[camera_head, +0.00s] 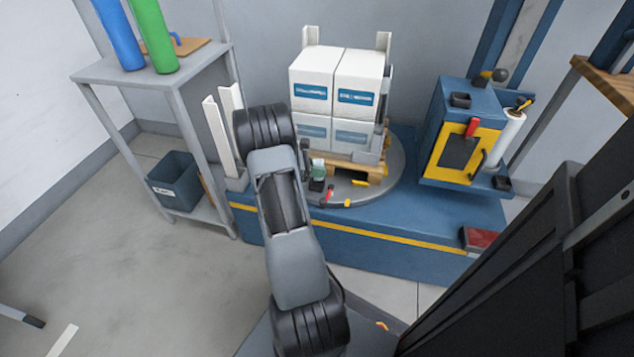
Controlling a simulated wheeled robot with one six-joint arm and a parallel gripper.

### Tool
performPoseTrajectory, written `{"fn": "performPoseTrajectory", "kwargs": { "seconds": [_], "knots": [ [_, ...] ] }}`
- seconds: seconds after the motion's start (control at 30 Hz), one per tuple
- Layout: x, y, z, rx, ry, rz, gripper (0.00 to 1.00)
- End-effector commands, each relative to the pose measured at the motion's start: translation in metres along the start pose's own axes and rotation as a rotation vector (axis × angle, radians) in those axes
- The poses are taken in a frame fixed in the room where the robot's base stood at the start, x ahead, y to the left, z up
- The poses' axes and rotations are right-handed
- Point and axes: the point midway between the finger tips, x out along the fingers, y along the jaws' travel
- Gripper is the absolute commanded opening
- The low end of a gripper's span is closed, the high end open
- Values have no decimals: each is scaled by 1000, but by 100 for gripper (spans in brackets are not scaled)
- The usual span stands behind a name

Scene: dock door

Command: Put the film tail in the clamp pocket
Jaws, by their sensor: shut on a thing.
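My gripper (317,184) is small and dark in the view, low at the front left of the loaded pallet, just above the turntable. It is shut on a pale greenish, see-through piece that looks like the film tail (318,169). My own arm hides part of the wrist, and the fingertips are too small to show clearly. A small red-handled clamp (328,196) stands on the turntable rim just right of my gripper. Its pocket cannot be made out. The white film roll (512,138) stands upright at the right side of the blue and yellow wrapper carriage (463,140).
White boxes (357,75) are stacked on a wooden pallet (362,169) on the grey turntable (384,192). White upright posts (229,130) stand close left of my arm. A grey shelf (150,65) holds blue and green rolls. A dark panel fills the lower right.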

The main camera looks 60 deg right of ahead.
Motion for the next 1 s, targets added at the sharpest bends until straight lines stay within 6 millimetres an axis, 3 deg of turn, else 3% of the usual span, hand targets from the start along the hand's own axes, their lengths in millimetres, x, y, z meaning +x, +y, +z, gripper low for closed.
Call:
{"fn": "performPoseTrajectory", "kwargs": {
  "seconds": [0.03,0.2,0.47,0.7,1.0],
  "knots": [
    [4,6,-10,0,0,-1,0],
    [9,17,-20,0,0,0,0],
    [13,24,-28,0,0,0,0],
    [24,26,-57,0,0,1,0],
    [24,26,-56,0,0,1,0]
  ]
}}
